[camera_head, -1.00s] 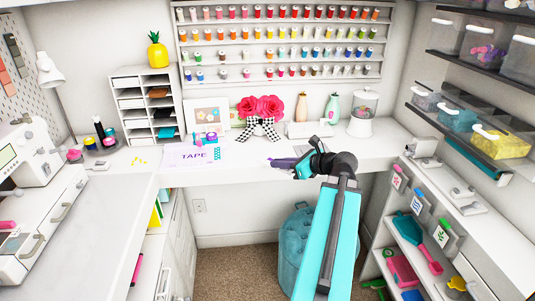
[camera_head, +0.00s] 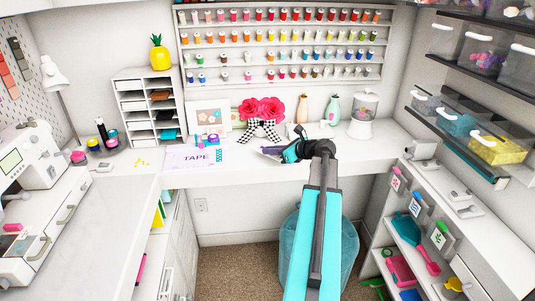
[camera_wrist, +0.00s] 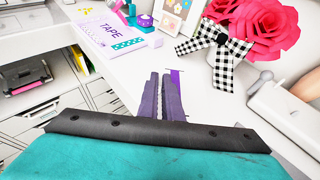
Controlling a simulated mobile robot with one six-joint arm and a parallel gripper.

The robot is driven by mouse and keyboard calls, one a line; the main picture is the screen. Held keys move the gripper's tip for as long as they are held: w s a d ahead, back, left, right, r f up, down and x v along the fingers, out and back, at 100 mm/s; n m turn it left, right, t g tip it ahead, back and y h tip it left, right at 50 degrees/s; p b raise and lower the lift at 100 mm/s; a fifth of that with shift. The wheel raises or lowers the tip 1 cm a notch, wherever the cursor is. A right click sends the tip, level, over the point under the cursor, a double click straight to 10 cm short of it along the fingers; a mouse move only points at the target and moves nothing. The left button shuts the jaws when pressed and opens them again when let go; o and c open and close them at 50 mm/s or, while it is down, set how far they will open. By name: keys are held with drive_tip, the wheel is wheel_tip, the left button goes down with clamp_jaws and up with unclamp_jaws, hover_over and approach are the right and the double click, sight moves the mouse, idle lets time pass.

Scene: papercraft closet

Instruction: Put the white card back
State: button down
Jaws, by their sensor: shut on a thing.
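My gripper (camera_head: 268,151) is out over the white desk, in front of the flowers. In the wrist view its two dark purple fingers (camera_wrist: 168,80) are close together. They are shut on a thin thing that seems to be the white card (camera_wrist: 190,75). It hardly stands out against the white desk; a small purple patch shows at the fingertips. A white sheet marked TAPE (camera_head: 193,157) lies on the desk to the left of the gripper. It also shows in the wrist view (camera_wrist: 112,33).
A white sorter with shelves (camera_head: 128,112) stands at the back left. Pink flowers with a checked bow (camera_head: 262,110) stand behind the gripper. Tape rolls (camera_head: 208,140) lie by the TAPE sheet. Vases and a jar (camera_head: 363,115) stand at the back right. The left counter (camera_head: 90,220) has free room.

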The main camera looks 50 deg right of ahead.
drive_tip(key=shift+w+d+f+p, duration=0.15)
drive_tip(key=shift+w+d, duration=0.25)
drive_tip(key=shift+w, duration=0.3)
drive_tip(key=shift+w+d+p, duration=0.15)
drive_tip(key=shift+w+d, duration=0.25)
drive_tip(key=shift+w, duration=0.25)
drive_tip(key=shift+f+p, duration=0.65)
drive_tip(key=shift+f, duration=1.1)
drive_tip(key=shift+f, duration=0.1)
drive_tip(key=c, duration=1.9)
unclamp_jaws()
drive_tip(key=shift+c, duration=0.2)
